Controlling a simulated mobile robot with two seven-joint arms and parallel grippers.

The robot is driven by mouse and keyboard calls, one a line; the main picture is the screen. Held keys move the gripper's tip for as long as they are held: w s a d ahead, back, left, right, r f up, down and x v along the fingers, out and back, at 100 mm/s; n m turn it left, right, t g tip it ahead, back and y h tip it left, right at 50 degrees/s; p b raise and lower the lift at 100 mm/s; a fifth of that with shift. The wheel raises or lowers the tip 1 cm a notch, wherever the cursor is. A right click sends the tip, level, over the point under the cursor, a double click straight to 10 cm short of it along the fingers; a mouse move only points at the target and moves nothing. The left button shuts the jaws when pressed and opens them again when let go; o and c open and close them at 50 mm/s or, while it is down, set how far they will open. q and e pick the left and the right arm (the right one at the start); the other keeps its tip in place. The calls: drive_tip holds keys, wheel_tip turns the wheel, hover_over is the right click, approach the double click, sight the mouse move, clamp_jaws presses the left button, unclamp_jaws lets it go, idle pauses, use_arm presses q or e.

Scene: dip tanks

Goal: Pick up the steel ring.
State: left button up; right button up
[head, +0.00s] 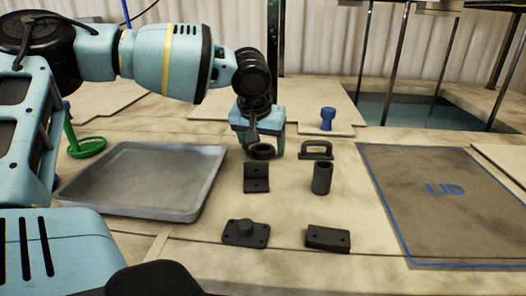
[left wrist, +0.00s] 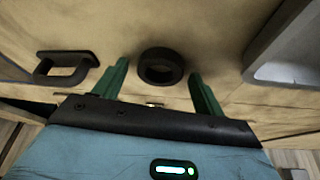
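The steel ring (head: 261,152) is a dark, thick ring lying flat on the bench under my left gripper (head: 264,147). In the left wrist view the ring (left wrist: 161,54) shows in the gap between the two green fingers (left wrist: 160,70), near their tips. The fingers are spread wide, with clear space on both sides of the ring, and do not appear to touch it. In the head view the gripper hides part of the ring. My right gripper is in neither view.
A dark handle (head: 317,149) and upright tube (head: 321,179) stand right of the ring. An angle bracket (head: 256,178), a bossed plate (head: 245,233) and a block (head: 328,238) are nearer. A grey tray (head: 190,212) lies left, a LID panel (head: 440,225) right.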

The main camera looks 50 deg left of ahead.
use_arm(q)
drive_tip(key=c, duration=0.9)
drive_tip(key=shift+r, duration=0.1)
